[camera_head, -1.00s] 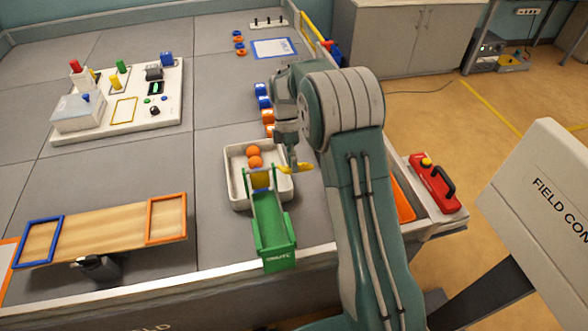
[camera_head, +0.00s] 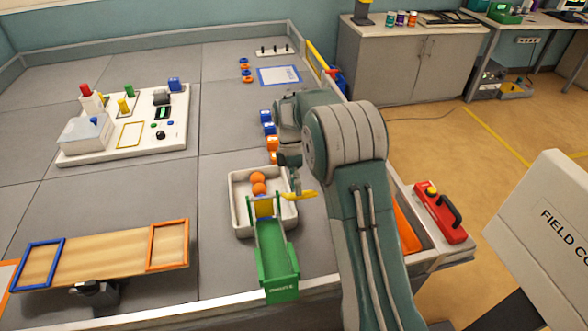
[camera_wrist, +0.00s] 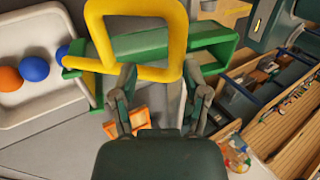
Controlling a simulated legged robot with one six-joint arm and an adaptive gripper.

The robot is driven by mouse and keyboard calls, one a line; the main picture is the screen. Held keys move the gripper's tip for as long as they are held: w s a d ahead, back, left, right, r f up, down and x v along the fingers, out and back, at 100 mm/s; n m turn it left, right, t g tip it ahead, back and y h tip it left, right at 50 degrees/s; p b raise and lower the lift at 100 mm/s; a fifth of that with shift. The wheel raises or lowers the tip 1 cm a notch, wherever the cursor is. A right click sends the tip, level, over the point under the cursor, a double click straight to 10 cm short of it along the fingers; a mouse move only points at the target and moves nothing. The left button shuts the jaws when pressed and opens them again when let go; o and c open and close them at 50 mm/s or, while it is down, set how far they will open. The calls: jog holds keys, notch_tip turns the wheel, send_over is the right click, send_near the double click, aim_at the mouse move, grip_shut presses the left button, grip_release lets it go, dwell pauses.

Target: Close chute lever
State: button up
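The green chute (camera_head: 276,258) stands at the table's front edge, its upper end at a white tray (camera_head: 236,214). A yellow lever (camera_head: 301,195) sticks out to the right from the chute's yellow gate (camera_head: 264,207). In the wrist view the lever shows as a yellow square loop (camera_wrist: 142,73) across the green chute (camera_wrist: 143,46). My gripper (camera_wrist: 160,72) is open, its fingertips apart on either side of the loop's lower bar. Contact cannot be told. In the head view my gripper (camera_head: 296,188) is at the lever and partly hidden by my arm.
Two orange balls (camera_head: 258,183) lie in the tray; the wrist view also shows blue balls (camera_wrist: 34,68) there. A seesaw plank (camera_head: 100,254) stands left. A white panel board (camera_head: 75,152) is behind it. A red box (camera_head: 440,212) sits right of my arm.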

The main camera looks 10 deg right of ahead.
jog(key=v, duration=1)
jog(key=shift+w+r, duration=0.25)
jog(key=shift+r, duration=0.05)
jog(key=s+r+m+t, duration=0.6)
jog(key=s+r+m, duration=0.3)
jog(key=s+r, duration=0.5)
jog(key=s+f+m+t, duration=0.2)
jog(key=s+m, duration=0.2)
jog(key=s, duration=0.5)
jog(key=s+d+f+m+t, duration=0.1)
jog(key=s+f+m+t, duration=0.2)
jog(key=s, duration=0.7)
jog(key=shift+d+m, duration=0.25)
jog(key=shift+m, duration=0.75)
